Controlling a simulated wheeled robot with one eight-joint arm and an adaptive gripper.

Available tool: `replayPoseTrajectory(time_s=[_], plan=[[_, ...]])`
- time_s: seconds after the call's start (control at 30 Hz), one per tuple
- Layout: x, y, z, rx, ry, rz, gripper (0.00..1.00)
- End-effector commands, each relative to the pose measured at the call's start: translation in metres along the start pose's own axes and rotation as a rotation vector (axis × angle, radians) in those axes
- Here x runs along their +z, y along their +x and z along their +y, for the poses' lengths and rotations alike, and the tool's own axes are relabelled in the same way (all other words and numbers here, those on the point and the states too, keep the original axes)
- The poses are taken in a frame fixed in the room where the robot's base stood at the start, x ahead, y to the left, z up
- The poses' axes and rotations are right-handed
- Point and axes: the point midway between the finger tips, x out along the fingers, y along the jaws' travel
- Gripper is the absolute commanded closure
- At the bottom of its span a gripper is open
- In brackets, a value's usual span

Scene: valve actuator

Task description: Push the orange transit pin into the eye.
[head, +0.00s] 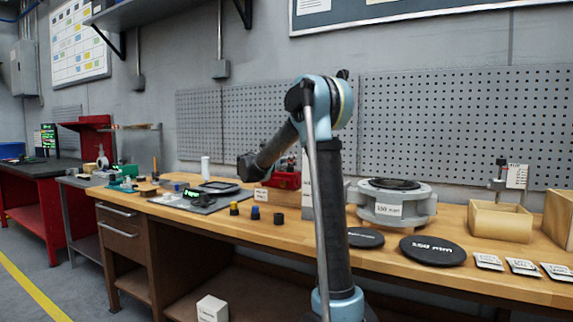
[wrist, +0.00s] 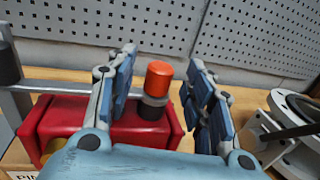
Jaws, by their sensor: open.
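The orange transit pin (wrist: 159,78) shows in the wrist view as an upright orange cylinder. It stands on a dark collar or stem above the red body (wrist: 62,118). My gripper (wrist: 160,85) is open, with one blue-padded finger on each side of the pin, apparently apart from it. The eye is not clearly visible; the pin's lower end is hidden.
A grey flanged valve body (head: 393,203) stands to the right, with black discs (head: 432,250) in front. Small caps (head: 255,212) lie near the bench's front. A wooden box (head: 499,221) stands farther right. A grey pegboard wall (wrist: 260,35) rises behind.

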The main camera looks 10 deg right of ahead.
Motion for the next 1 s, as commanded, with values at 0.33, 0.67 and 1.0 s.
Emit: replayPoseTrajectory(time_s=[0.33,0.67,1.0], plan=[[-0.001,-0.054,0.002,0.005,0.000,0.000,0.52],[-0.001,-0.105,0.002,0.003,-0.001,0.001,0.52],[-0.001,-0.117,0.001,0.000,-0.001,0.001,0.52]])
